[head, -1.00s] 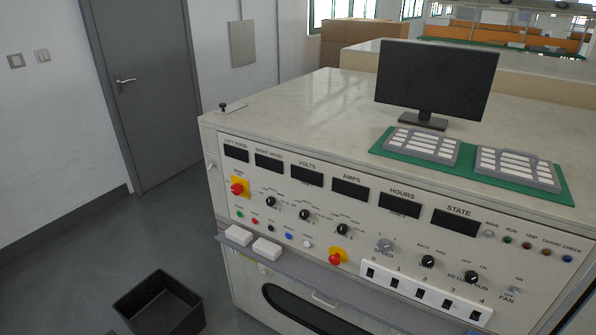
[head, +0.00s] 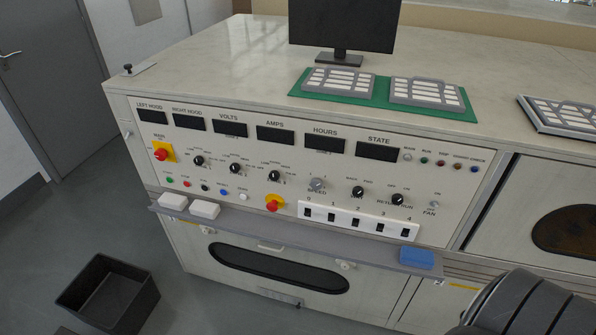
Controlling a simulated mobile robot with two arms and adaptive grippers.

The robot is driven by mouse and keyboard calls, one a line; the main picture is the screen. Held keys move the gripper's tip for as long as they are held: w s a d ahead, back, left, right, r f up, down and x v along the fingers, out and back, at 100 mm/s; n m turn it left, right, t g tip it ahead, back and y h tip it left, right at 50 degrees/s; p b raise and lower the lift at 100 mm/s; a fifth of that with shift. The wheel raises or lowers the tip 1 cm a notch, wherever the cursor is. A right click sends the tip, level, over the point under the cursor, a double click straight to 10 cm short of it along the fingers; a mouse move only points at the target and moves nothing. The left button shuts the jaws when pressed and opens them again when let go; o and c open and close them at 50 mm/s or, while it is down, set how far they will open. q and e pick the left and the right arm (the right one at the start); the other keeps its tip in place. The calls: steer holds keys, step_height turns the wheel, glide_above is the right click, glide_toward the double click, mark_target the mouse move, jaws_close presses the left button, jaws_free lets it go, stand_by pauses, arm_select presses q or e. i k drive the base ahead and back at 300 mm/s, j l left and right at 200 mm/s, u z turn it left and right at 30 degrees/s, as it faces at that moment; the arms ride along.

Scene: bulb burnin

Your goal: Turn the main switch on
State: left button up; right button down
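The main switch (head: 162,152) is a red knob on a yellow plate, under the label MAIN at the left end of the white control panel (head: 290,160). The turn position of its knob is too small to read. A second red knob on a yellow plate (head: 273,204) sits lower, near the panel's middle. The displays (head: 276,135) along the top of the panel are dark. Neither of my grippers shows in the head view.
A narrow grey shelf (head: 300,241) juts out below the panel, with two white blocks (head: 204,209) and a blue block (head: 416,257). A black open bin (head: 108,296) stands on the floor at left. A monitor (head: 342,25) and green mat (head: 384,94) are on top.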

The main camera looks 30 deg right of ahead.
mark_target(161, 155)
steer(key=i+j+z, duration=0.1)
steer(key=i+j, duration=0.15)
steer(key=i, duration=0.25)
steer(key=i+j+z, duration=0.15)
steer(key=i, duration=0.3)
steer(key=j, duration=0.1)
